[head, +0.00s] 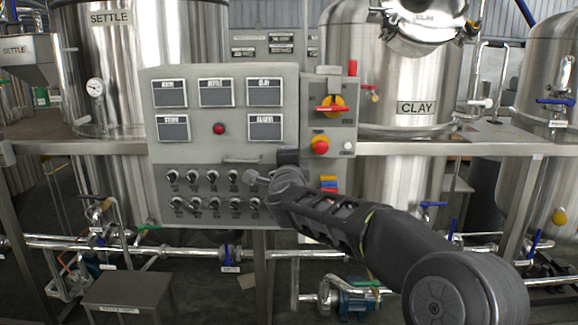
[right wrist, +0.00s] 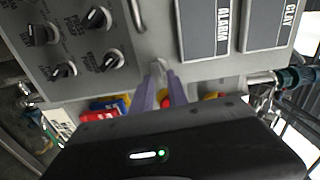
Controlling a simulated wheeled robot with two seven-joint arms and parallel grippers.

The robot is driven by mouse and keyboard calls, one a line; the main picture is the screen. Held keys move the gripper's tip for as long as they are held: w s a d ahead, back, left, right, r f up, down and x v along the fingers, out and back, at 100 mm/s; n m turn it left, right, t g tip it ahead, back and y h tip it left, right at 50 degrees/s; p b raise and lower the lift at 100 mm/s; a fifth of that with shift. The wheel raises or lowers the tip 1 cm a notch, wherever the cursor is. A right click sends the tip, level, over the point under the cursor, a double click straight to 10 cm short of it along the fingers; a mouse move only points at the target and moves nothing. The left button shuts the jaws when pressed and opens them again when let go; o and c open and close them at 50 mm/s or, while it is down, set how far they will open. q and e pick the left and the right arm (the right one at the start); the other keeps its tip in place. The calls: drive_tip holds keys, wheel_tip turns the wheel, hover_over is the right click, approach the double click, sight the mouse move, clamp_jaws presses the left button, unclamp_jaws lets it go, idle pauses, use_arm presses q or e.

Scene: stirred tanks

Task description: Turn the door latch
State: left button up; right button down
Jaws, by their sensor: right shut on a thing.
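The door latch (right wrist: 158,67) is a small pale metal piece on the grey panel face, seen in the right wrist view between the fingertips. My right gripper (right wrist: 162,78) is shut on it, its two purple fingers close together on either side. In the head view my right gripper (head: 251,177) reaches in from the right and meets the panel (head: 225,148) low on its right side. The latch is mostly hidden there, and its exact angle cannot be told. My left gripper is not in view.
Several black knobs (head: 203,191) sit left of my right gripper. A grey handle (head: 242,160) is just above it. A red-and-yellow switch (head: 331,106) and a red button (head: 320,145) are on the box to the right. Steel tanks (head: 390,80) stand behind.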

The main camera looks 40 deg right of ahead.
drive_tip(key=shift+f+m, duration=0.1)
drive_tip(key=shift+m, duration=0.3)
drive_tip(key=c, duration=1.5)
unclamp_jaws()
drive_tip(key=v, duration=0.7)
drive_tip(key=shift+s+a, duration=0.25)
drive_tip(key=shift+s, duration=0.05)
